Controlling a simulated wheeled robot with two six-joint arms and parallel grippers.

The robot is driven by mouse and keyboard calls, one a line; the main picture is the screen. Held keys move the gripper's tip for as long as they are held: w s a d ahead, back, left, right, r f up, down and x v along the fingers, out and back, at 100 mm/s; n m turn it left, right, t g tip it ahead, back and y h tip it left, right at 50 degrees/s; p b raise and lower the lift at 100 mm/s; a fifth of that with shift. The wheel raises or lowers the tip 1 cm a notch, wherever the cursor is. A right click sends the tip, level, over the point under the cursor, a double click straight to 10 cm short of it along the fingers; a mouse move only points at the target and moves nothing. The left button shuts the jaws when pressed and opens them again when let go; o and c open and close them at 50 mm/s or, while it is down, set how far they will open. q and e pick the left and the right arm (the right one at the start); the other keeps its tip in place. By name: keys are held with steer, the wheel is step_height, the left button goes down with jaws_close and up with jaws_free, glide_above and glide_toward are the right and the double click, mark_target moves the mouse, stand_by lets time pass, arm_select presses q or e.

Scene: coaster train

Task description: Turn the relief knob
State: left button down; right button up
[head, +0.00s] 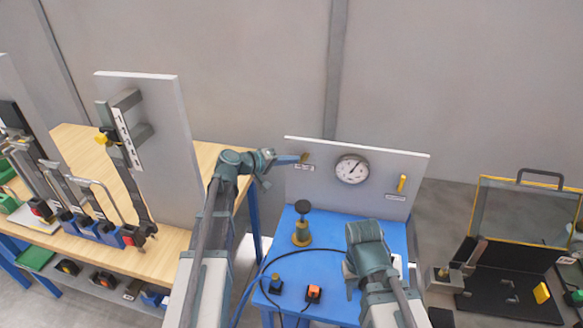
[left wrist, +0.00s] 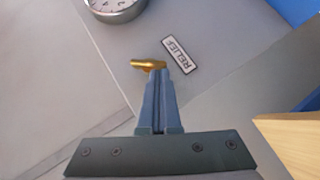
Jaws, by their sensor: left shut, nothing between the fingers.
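The relief knob (left wrist: 148,64) is a brass lever on the grey panel (head: 415,165), beside a white label reading RELIEF (left wrist: 180,55). My left gripper (left wrist: 158,74) is shut and empty, its fingertips at the knob's right part in the left wrist view. They overlap the knob in the picture; I cannot tell whether they touch it. In the head view the left gripper (head: 301,158) reaches the panel's left side, and its tips partly cover the knob. My right wrist is over the blue table; its fingers are hidden.
A round gauge (head: 352,169) and a yellow handle (head: 402,183) are on the same panel. A brass-and-black device (head: 302,225) and an orange-button box (head: 314,293) with cables stand on the blue table (head: 335,235). A wooden bench (head: 75,140) is at left.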

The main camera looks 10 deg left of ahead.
arm_select(q)
steer(key=shift+f+n+t+h+b, duration=0.7)
steer(key=shift+n+h+b, duration=0.4)
steer(key=shift+b, duration=1.45)
arm_select(e)
steer(key=shift+f, duration=3)
arm_select(q)
steer(key=shift+d+f, duration=0.1)
arm_select(e)
steer(key=shift+f, duration=0.1)
arm_select(q)
steer(key=shift+w, duration=0.1)
arm_select(e)
steer(key=shift+s+f, duration=0.1)
steer(key=shift+s, duration=0.15)
